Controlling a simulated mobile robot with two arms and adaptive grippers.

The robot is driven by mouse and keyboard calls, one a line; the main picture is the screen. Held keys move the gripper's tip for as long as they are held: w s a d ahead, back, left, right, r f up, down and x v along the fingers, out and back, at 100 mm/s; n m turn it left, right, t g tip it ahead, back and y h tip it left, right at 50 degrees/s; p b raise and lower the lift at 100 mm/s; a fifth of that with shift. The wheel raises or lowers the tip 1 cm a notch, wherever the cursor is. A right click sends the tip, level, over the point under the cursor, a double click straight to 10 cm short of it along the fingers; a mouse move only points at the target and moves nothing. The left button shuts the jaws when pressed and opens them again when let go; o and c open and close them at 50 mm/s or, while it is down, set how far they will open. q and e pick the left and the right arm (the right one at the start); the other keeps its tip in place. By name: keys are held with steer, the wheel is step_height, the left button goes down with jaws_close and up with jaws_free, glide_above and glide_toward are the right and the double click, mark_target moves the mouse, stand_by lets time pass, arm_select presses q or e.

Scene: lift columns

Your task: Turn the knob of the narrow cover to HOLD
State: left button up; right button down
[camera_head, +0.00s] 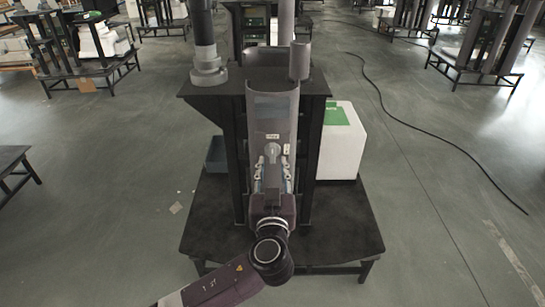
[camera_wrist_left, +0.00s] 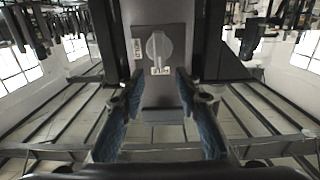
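The narrow cover (camera_head: 272,105) is a tall, curved grey panel on the front of a dark column. Its round grey knob (camera_head: 272,150) has a raised grip and sits low on the cover. In the left wrist view the knob (camera_wrist_left: 158,47) has its grip upright, with its narrow end toward a small white label (camera_wrist_left: 160,71). A second label (camera_wrist_left: 137,48) is beside the knob; I cannot read either surely. My left gripper (camera_head: 272,172) is open and empty, with blue-padded fingers spread just short of the knob, not touching it. My right gripper is out of view.
The column stands on a black low platform (camera_head: 345,235). A white box with a green top (camera_head: 342,145) is at its right and a dark bin (camera_head: 216,154) at its left. A black cable (camera_head: 430,130) lies on the floor. The floor at both sides is open.

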mark_target(273, 150)
arm_select(q)
steer(key=w, duration=0.7)
steer(key=shift+f, duration=0.1)
steer(key=shift+s, duration=0.1)
jaws_close()
